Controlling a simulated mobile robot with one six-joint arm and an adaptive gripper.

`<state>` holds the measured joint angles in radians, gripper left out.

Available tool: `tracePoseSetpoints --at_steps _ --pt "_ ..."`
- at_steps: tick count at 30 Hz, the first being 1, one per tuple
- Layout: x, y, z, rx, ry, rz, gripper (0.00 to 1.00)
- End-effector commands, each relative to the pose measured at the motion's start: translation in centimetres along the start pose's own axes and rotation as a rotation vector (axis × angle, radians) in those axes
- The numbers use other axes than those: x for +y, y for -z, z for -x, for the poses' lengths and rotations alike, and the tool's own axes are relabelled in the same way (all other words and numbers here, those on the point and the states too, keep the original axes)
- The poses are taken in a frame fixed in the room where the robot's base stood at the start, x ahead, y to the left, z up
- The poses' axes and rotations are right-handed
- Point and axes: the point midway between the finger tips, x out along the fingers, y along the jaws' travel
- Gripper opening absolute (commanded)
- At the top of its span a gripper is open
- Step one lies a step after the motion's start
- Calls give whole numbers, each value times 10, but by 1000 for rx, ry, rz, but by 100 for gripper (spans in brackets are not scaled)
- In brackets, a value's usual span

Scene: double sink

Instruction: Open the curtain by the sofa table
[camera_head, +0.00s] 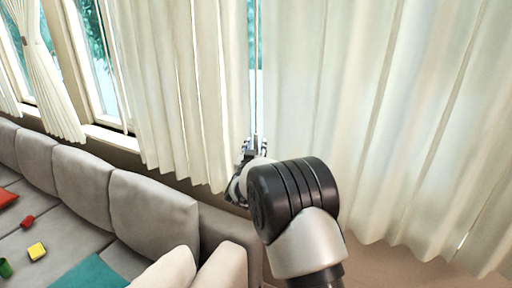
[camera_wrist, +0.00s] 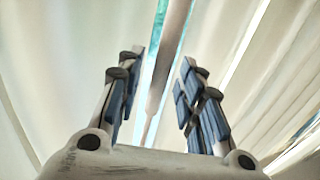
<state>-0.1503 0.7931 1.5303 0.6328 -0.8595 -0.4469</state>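Cream curtains hang in front of the window, with a left panel (camera_head: 175,90) and a wide right panel (camera_head: 350,120). A narrow gap between them shows the window (camera_head: 254,70). My gripper (camera_head: 250,145) is at the lower part of this gap, by the inner edge of the left panel; my arm partly hides it. In the wrist view, my gripper (camera_wrist: 160,80) has its two blue-padded fingers apart, with the gap and a pale vertical strip (camera_wrist: 165,65) between them. No cloth is clearly pinched. No sofa table can be made out.
A grey sofa (camera_head: 150,210) stands at the lower left, below the window, with a teal cushion (camera_head: 90,272) and small coloured blocks (camera_head: 37,250) on it. Another curtain (camera_head: 45,80) is gathered at the far left. Bare floor (camera_head: 400,265) shows at the lower right.

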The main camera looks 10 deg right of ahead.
Motion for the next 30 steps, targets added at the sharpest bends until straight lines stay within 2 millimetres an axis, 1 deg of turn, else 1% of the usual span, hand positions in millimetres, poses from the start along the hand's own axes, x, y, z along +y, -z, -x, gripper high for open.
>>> tracePoseSetpoints --at_steps 1,5,14,30 --pt "0 0 -5 2 -1 -1 34" --pt "0 0 -12 0 0 -1 34" --pt "0 0 -14 0 0 -1 34" --pt "0 0 -14 0 0 -1 0"
